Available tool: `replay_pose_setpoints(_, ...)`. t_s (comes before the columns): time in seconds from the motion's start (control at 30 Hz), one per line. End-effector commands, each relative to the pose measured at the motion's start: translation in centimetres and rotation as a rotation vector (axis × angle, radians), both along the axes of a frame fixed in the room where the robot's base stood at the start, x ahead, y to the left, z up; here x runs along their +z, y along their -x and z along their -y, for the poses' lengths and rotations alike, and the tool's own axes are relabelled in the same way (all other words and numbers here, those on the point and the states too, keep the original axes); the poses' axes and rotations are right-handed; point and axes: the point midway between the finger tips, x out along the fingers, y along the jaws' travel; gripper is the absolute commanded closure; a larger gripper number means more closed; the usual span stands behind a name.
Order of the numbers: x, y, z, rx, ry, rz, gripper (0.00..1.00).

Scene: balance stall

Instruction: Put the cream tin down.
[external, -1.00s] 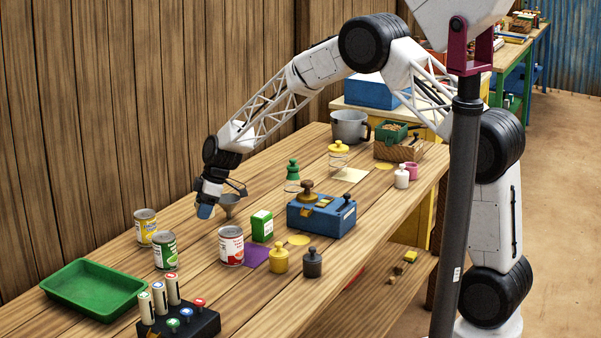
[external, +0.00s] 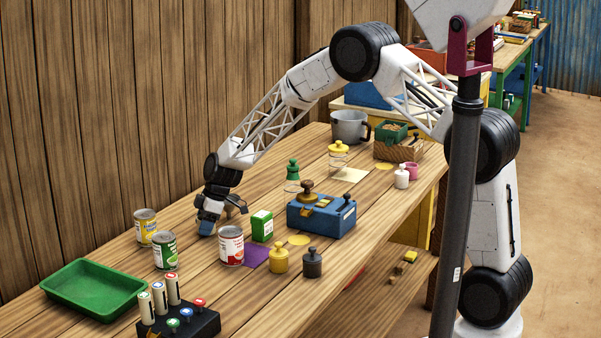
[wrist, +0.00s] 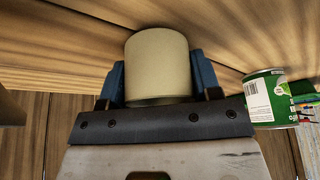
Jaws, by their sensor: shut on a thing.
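The cream tin (wrist: 157,62) is a plain pale beige cylinder and sits between the blue fingers in the wrist view. My gripper (external: 208,226) is shut on it, with one finger on each side. In the external view my gripper is low over the far side of the workbench (external: 330,268), and its fingers and wrist hide the tin. I cannot tell whether the tin's base touches the wood.
Labelled cans stand near my gripper: yellow (external: 145,226), green (external: 164,251) and red-and-white (external: 231,246). A green box (external: 262,226) and blue balance box (external: 322,217) are to the right. A green tray (external: 92,290) lies front left.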

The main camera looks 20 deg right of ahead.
Motion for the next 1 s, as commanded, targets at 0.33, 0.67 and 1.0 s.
replay_pose_setpoints(0.33,-0.17,0.00,-0.01,0.000,0.000,0.000,0.69)
replay_pose_setpoints(0.67,-0.43,0.00,0.00,0.000,0.000,0.000,0.17)
replay_pose_setpoints(1.0,-0.27,0.00,0.00,0.000,0.000,0.000,0.17)
